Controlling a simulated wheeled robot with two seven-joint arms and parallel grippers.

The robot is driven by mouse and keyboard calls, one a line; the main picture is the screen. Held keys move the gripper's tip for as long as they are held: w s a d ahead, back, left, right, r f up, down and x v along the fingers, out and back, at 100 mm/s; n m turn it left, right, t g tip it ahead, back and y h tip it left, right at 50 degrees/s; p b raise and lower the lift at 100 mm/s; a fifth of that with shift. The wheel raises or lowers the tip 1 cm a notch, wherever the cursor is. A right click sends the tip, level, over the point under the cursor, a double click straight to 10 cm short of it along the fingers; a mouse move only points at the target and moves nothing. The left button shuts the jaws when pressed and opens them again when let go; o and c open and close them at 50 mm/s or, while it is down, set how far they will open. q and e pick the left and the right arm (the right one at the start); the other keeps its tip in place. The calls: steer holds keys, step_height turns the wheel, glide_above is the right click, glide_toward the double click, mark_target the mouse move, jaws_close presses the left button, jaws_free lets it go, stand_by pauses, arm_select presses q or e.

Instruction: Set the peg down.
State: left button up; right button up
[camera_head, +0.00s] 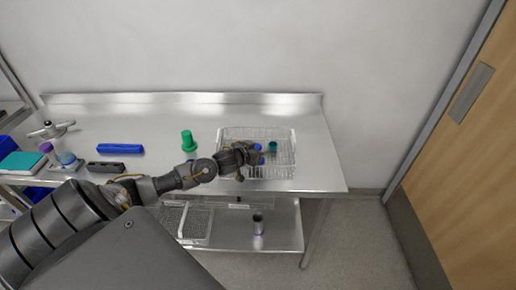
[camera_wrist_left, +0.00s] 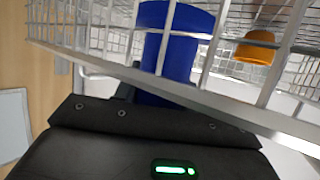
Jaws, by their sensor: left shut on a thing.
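My left gripper (camera_head: 250,154) reaches over the near left part of a wire basket (camera_head: 286,171) on the steel table. It is shut on a blue peg (camera_head: 258,147), which is partly hidden by the gripper in the head view. In the left wrist view the blue peg (camera_wrist_left: 178,42) is a thick cylinder rising from the gripper, seen partly through the basket's wires (camera_wrist_left: 105,52). The fingertips are hidden there. I cannot tell whether the peg touches the basket floor. My right gripper is not in view.
A teal piece (camera_head: 272,146) is in the basket; an orange piece (camera_wrist_left: 256,47) shows in the wrist view. A green peg (camera_head: 188,141), a blue bar (camera_head: 120,148) and a dark block (camera_head: 105,167) are on the table left. The table right of the basket is clear.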

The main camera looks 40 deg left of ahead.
arm_select(q)
steer(key=shift+f, duration=0.2)
steer(key=o, duration=1)
steer(key=shift+r, duration=0.4)
steer(key=b+v, duration=0.1)
steer(key=v, duration=0.9)
steer(key=shift+s+r, duration=0.1)
steer(key=shift+s, duration=0.05)
steer(key=shift+v, duration=1)
